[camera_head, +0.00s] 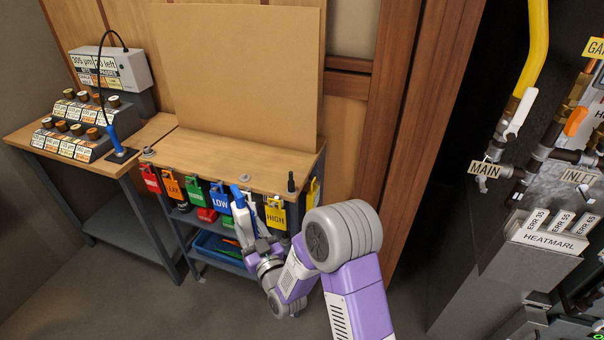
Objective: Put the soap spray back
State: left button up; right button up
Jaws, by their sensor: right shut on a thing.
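The soap spray (242,212) looks like a slim white bottle with a blue top. It stands roughly upright at the front of the small wooden-topped cart (205,160). My right gripper (254,236) is shut on the soap spray's lower part, just in front of the hanging tags. The gripper and wrist hide the bottle's lower end. I cannot tell whether the bottle touches the cart. My left gripper is out of view.
Coloured tags, including a yellow HIGH tag (275,214), hang along the cart's front edge. A blue bin (213,247) sits on its lower shelf. A large brown board (240,75) stands on top. A side table (150,130) is left; pipes and a heater (540,270) stand right.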

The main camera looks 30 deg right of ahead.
notch_tip(320, 180, up, 2)
jog(key=shift+d+p, duration=0.1)
jog(key=shift+p, duration=0.4)
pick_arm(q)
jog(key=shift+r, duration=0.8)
pick_arm(e)
jog(key=shift+s+f, duration=0.1)
